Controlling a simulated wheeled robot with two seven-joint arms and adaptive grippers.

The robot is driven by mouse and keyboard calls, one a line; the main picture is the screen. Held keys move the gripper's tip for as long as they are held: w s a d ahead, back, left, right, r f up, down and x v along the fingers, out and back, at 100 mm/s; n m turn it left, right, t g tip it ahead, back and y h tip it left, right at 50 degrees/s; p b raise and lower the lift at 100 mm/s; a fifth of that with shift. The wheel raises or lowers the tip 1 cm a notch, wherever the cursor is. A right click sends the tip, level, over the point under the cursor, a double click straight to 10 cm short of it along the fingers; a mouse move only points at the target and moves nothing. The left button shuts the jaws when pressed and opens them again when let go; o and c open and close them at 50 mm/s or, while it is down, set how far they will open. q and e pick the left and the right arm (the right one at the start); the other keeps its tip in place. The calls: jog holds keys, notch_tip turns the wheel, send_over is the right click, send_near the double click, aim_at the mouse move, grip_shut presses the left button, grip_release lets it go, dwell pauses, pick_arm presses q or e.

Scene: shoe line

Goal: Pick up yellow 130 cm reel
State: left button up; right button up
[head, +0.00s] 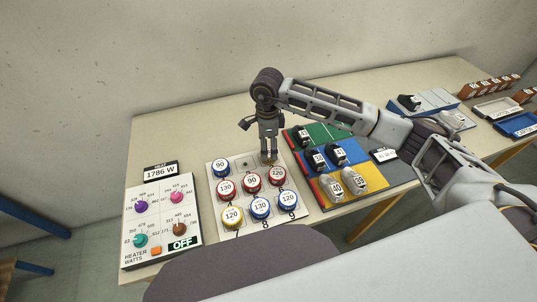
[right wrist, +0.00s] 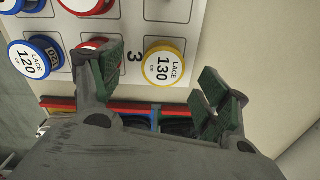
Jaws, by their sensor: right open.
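The yellow reel marked 130 (right wrist: 163,66) sits on the white board (right wrist: 225,15) in the right wrist view. It appears between the two fingers of my right gripper (right wrist: 160,78), which is open with a gap on both sides of the reel. In the head view my right gripper (head: 268,157) points down over the board's back right place and mostly hides this reel. Whether the fingertips are down at the reel's height is hard to tell. My left gripper is not in view.
Other reels stand close by: a red 120 (head: 277,174), a red 90 (head: 251,179) and a blue 90 (head: 221,167). A heater panel (head: 160,215) lies left of the board. A coloured shoe mat (head: 325,132) lies right. The table behind is clear.

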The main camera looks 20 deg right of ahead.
jog(key=shift+f, duration=0.15)
jog(key=shift+w+d+f, duration=0.1)
jog(key=shift+f, duration=0.55)
notch_tip(320, 180, down, 3)
jog(key=shift+w+d+f+p, duration=0.1)
jog(key=shift+w+f+p, duration=0.05)
jog(key=shift+p, duration=0.25)
jog(key=shift+f, duration=0.15)
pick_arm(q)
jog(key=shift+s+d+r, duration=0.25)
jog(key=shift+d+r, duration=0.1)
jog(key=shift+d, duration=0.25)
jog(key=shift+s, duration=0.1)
pick_arm(e)
jog(key=shift+c, duration=0.4)
jog(key=c, duration=1)
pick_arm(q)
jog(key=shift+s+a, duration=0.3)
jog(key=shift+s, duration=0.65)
pick_arm(e)
jog(key=shift+c, duration=0.2)
